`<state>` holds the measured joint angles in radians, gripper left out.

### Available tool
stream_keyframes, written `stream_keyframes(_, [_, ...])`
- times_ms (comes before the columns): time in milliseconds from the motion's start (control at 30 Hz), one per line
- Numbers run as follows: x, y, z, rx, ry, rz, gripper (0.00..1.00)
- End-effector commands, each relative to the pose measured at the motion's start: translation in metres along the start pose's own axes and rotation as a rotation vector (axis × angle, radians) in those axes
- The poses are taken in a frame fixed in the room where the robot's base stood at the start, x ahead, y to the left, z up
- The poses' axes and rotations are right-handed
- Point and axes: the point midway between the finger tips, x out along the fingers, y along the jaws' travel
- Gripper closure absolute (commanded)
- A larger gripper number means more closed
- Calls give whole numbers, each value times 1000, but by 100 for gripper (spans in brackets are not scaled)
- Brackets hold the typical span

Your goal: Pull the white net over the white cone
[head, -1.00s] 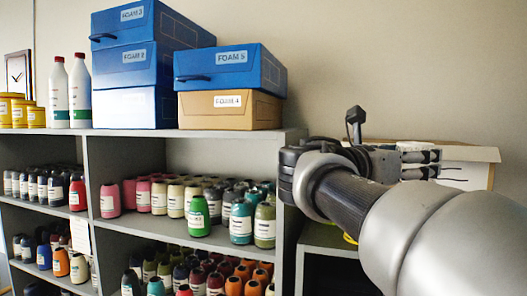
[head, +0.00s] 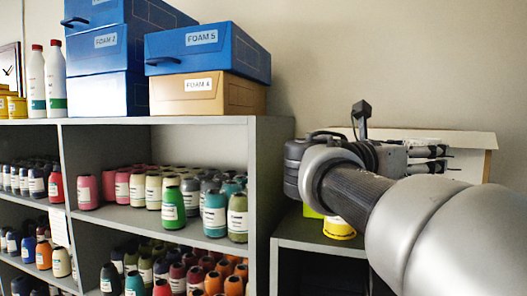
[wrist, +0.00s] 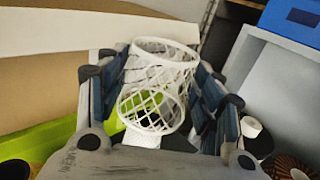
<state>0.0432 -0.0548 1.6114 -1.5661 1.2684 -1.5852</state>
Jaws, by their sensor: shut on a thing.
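The white net (wrist: 160,75) is an open mesh tube with a rim at each end. In the wrist view it sits between the blue-grey fingers of my gripper (wrist: 163,72), which is shut on it. In the head view my gripper (head: 428,158) points right, in front of a pale box, and I cannot make out the net there. A small white piece (wrist: 250,127) with a dark base stands right of the fingers in the wrist view; I cannot tell whether it is the white cone. Another white patch (wrist: 141,138) shows below the net, partly hidden.
A pale open box (head: 470,165) stands behind my gripper. A green container (wrist: 60,135) lies below left in the wrist view. A yellow-and-white round thing (head: 340,228) is on the low grey counter (head: 310,240). The grey shelf with several coloured cones stands left.

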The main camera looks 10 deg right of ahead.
Motion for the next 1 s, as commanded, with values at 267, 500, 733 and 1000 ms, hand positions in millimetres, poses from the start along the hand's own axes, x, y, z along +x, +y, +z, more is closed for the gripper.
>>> stream_keyframes(267, [0,0,-16,0,0,0,50])
stream_keyframes(500, [0,0,-27,-1,0,0,50])
stream_keyframes(733, [0,0,-38,0,0,0,50])
stream_keyframes(1000, [0,0,-52,-1,0,0,50])
